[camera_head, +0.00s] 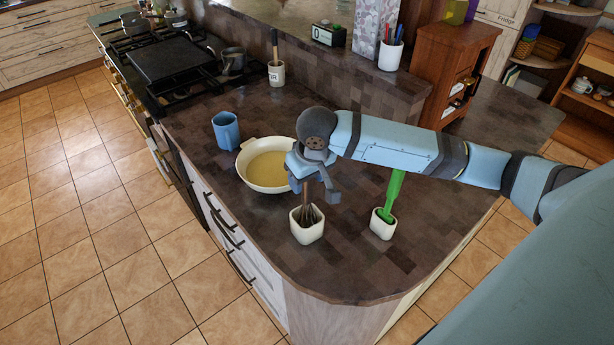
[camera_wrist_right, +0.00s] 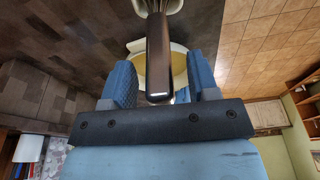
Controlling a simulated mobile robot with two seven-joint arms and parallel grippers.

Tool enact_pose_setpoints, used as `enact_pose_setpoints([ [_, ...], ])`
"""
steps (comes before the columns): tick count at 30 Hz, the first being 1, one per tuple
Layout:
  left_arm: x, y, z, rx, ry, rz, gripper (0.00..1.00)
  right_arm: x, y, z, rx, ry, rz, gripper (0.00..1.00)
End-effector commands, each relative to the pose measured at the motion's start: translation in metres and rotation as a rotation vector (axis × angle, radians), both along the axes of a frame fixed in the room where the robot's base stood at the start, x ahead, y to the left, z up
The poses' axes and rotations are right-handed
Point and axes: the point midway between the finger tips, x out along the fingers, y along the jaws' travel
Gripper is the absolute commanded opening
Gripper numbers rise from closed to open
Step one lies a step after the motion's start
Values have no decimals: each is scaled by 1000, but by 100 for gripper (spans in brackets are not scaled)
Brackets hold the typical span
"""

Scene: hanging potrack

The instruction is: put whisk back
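The whisk (camera_head: 306,214) stands wires down in a small white cup (camera_head: 307,234) near the counter's front edge. Its dark brown handle (camera_wrist_right: 159,55) points up between the blue fingers of my right gripper (camera_head: 314,186). In the right wrist view my right gripper (camera_wrist_right: 164,82) is open, with a gap on each side of the handle. The whisk wires (camera_wrist_right: 155,5) and the cup rim show at the top of that view. The upper handle is partly hidden by the gripper in the head view. My left gripper is not in view.
A cream bowl with yellow liquid (camera_head: 266,166) sits just behind the whisk cup. A blue mug (camera_head: 226,130) stands left of it. A green utensil (camera_head: 391,197) stands in a second white cup (camera_head: 382,228) to the right. The counter's front corner is clear.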

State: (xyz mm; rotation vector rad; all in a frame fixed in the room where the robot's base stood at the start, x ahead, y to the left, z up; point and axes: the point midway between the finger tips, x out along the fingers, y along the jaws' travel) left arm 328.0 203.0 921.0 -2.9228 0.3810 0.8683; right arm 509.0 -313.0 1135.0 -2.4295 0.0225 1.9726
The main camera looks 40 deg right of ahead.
Motion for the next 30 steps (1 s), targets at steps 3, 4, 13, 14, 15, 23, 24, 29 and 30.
enact_pose_setpoints([
  [3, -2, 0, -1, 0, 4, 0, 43, 0, 0, 0, 0, 0, 0, 55],
  [4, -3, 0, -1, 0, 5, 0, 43, 0, 0, 0, 0, 0, 0, 55],
  [13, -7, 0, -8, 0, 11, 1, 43, -7, 0, 40, 0, -5, 1, 55],
  [14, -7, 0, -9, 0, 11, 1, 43, -9, 0, 47, 1, -6, 1, 55],
  [15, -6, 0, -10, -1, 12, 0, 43, -11, 0, 56, -1, -6, 2, 55],
  [23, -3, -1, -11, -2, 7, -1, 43, -23, 1, 110, 0, -4, 1, 55],
  [24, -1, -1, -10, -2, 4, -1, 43, -24, 1, 116, 1, -4, 0, 55],
  [29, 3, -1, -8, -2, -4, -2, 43, -27, 1, 132, 1, -2, 1, 55],
  [30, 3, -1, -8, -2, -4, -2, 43, -28, 1, 133, 0, -1, 0, 55],
])
